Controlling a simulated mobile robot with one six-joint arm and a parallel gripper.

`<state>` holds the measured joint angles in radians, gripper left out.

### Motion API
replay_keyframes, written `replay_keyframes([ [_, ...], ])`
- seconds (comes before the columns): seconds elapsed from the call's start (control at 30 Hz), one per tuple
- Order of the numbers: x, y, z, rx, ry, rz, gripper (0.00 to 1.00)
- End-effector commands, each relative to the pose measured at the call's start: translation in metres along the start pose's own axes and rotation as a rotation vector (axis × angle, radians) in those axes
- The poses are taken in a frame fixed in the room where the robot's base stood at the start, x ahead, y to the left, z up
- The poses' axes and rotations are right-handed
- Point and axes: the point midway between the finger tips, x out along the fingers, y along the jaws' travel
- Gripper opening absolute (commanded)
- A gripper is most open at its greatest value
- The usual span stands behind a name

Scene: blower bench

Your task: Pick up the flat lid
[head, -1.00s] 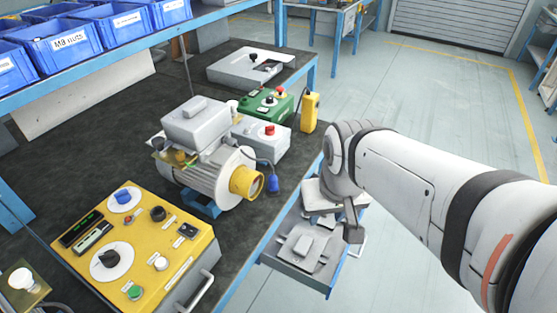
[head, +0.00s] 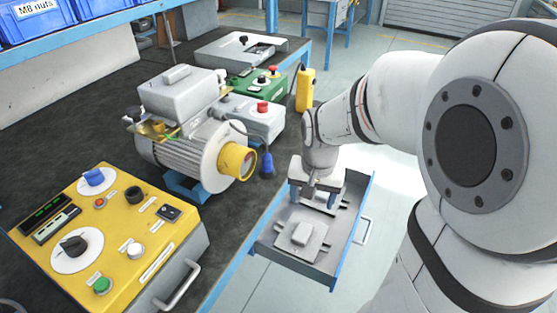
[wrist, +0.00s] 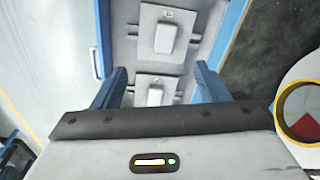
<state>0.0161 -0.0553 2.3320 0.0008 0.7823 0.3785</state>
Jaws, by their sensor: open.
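Two grey plates, each with a raised block on top, lie in an open drawer; I cannot tell which is the flat lid. The near plate (head: 300,238) is clear in the head view and shows at the top of the wrist view (wrist: 167,40). The other plate (wrist: 156,90) lies nearer my gripper in the wrist view, partly hidden by it. My gripper (head: 321,199) is open above the far part of the drawer. In the wrist view its blue fingers (wrist: 157,85) stand apart on either side of this second plate, with nothing seen held.
The drawer (head: 343,255) has raised walls and a handle on its right. Open floor lies right of the drawer.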

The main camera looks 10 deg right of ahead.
Motion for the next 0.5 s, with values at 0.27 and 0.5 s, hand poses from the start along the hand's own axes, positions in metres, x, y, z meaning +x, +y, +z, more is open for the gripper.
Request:
replay_keyframes([
  [0.27, 0.121, -0.014, -0.029, 0.202, -0.066, 0.035, 0.67],
  [0.5, 0.149, -0.016, -0.033, 0.24, -0.075, 0.041, 0.67],
])
